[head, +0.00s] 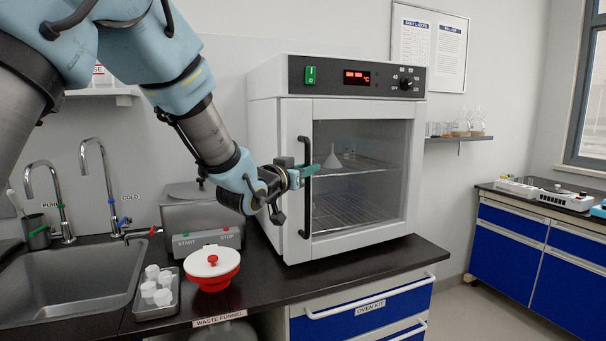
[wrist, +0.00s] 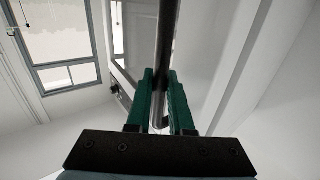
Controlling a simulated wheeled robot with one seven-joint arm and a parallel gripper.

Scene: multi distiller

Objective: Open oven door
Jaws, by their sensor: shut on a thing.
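The white oven (head: 270,160) stands on the black counter with its glass-windowed door (head: 408,175) facing front. The door looks closed or nearly so; a small gap cannot be told. A black vertical bar handle (head: 304,215) runs along the door's left side. My gripper (head: 306,170) reaches in from the left, its green fingers at the upper-middle part of the handle. In the wrist view, the dark handle (wrist: 166,40) passes between the two green fingers of my gripper (wrist: 161,90), which is shut on it.
A grey START/STOP device (head: 203,245), a red-and-white waste funnel (head: 212,265) and a tray of white cups (head: 157,300) stand left of the oven. A sink (head: 75,280) is farther left. Counter in front of the oven is narrow but clear.

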